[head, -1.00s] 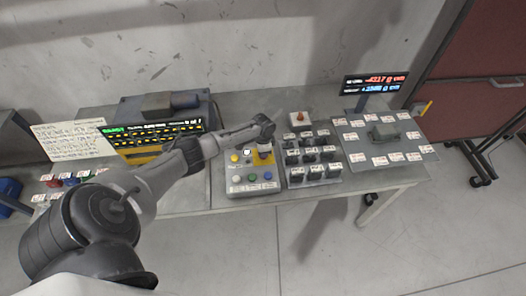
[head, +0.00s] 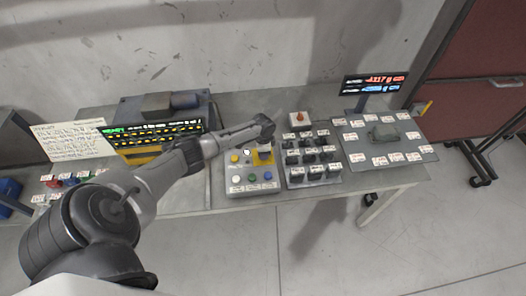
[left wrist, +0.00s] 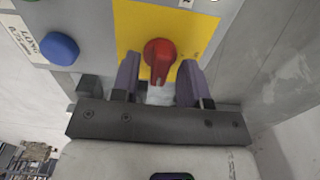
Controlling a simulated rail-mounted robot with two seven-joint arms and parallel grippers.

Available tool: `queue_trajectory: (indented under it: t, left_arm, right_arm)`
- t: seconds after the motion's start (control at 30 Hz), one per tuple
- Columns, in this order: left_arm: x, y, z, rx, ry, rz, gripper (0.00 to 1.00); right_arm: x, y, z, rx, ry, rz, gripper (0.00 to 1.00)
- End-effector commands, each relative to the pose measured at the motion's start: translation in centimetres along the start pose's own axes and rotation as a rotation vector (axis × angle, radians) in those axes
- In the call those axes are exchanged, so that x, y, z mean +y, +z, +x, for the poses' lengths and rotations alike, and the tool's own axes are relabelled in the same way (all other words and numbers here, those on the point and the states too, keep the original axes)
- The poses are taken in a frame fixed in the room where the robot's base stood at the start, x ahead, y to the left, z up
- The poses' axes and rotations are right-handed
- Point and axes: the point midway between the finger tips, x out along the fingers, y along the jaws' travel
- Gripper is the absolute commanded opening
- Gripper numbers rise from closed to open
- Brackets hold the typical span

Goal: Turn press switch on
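The press switch is a red rotary knob (left wrist: 160,54) on a yellow plate (left wrist: 196,28) in the left wrist view. In the head view the yellow plate (head: 264,158) sits at the upper right of a grey button panel (head: 233,190); the knob is too small to make out there. My left gripper (left wrist: 158,72) is open, with one finger on each side of the knob and a visible gap to each. In the head view my left gripper (head: 265,142) is over the plate's far edge. My right gripper is not in view.
A blue button (left wrist: 60,47) lies left of the plate. Dark switch blocks (head: 310,157) stand right of the panel, with a red-knobbed box (head: 299,121) behind. A dark display (head: 150,137) stands at left and a red and blue readout (head: 374,83) at right.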

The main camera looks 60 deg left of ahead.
Motion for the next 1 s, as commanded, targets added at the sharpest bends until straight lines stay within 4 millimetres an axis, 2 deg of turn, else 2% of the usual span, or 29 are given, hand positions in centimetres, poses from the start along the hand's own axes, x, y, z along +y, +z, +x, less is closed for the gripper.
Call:
queue_trajectory:
  t: [0.23, 0.37, 0.8, 1.0]
  left_arm:
    - [0.0, 0.1, 0.0, -0.001, 0.000, -0.001, 0.43]
    - [-0.1, 0.1, -0.8, 0.000, -0.001, 0.000, 0.43]
    - [-0.1, 0.1, -8.9, 0.000, -0.003, 0.001, 0.43]
    - [0.0, 0.0, -11.8, 0.000, -0.001, 0.001, 0.43]
  right_arm:
    - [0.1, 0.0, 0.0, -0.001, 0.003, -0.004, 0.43]
    - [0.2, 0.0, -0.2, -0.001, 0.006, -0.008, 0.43]
    - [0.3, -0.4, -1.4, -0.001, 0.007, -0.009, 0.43]
    - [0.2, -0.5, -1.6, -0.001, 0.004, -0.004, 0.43]
